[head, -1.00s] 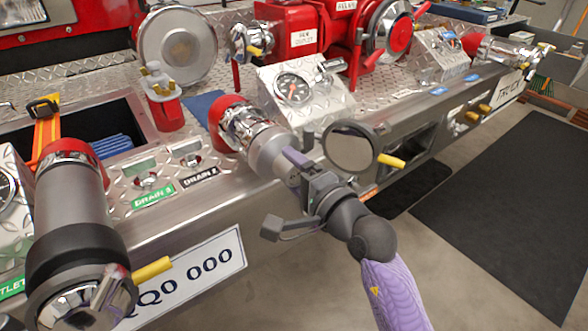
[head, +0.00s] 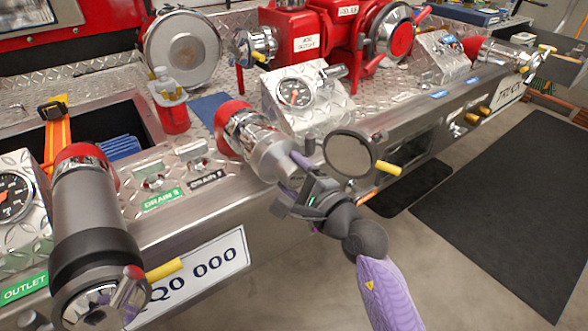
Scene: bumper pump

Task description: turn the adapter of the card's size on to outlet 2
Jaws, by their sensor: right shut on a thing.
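The fingers partly hide that end. My left gripper is out of view. No size card is readable.
A larger outlet (head: 84,220) with a yellow-handled end stands at the left. A round dark cap (head: 350,153) with a yellow handle is close to the right of my gripper. A gauge panel (head: 297,92) stands behind.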

